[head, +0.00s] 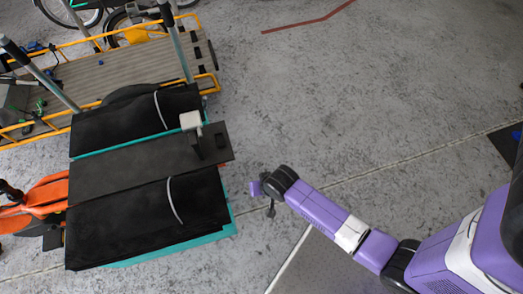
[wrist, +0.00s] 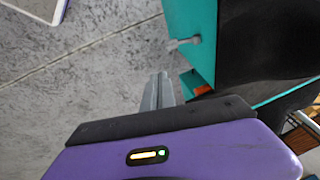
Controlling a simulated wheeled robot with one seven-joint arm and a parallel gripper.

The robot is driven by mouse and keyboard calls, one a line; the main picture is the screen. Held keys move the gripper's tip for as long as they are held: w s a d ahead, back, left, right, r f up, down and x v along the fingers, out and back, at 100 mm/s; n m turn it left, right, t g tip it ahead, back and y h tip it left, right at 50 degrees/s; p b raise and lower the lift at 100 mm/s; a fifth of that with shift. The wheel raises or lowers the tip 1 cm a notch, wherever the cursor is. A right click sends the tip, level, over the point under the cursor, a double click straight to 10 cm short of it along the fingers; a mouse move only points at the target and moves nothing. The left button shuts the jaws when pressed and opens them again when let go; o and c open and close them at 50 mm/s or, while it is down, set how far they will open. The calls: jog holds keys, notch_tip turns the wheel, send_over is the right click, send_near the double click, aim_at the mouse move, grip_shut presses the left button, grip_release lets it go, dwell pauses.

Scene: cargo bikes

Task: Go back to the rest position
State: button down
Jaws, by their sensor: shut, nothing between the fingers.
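My gripper (head: 270,208) is at the end of my purple arm, over the floor just right of the cargo bike's box (head: 133,180). In the wrist view my gripper (wrist: 158,88) shows as two grey fingers pressed together, with nothing between them. The box's teal side (wrist: 190,42) is to the right of the fingers there. The fingers look apart from the box, but the exact gap cannot be told.
The box has black covers with pale straps and a small light-grey block (head: 190,120) on top. An orange part (head: 40,202) sits at its left. A yellow-railed cargo bike (head: 110,75) stands behind. The concrete floor (head: 350,100) at the upper right is clear.

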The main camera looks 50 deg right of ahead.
jog(key=shift+s+d+r, duration=0.15)
jog(key=shift+s+r, duration=0.25)
jog(key=shift+r, duration=0.25)
jog(key=shift+w, duration=0.1)
jog(key=w+r+n+t, duration=0.45)
jog(key=r+t, duration=0.25)
jog(key=r, duration=0.6)
jog(key=s+a+r+n+t+b, duration=0.1)
jog(key=s+a+r+n+t, duration=0.1)
jog(key=s+r, duration=0.7)
jog(key=s+a+r+n+t+b, duration=0.1)
jog(key=s+a+r+b, duration=0.1)
jog(key=s+r, duration=0.8)
jog(key=shift+a+r+n+t, duration=0.35)
jog(key=shift+a+r+t, duration=0.05)
jog(key=shift+a+r, duration=0.2)
jog(key=shift+s, duration=0.1)
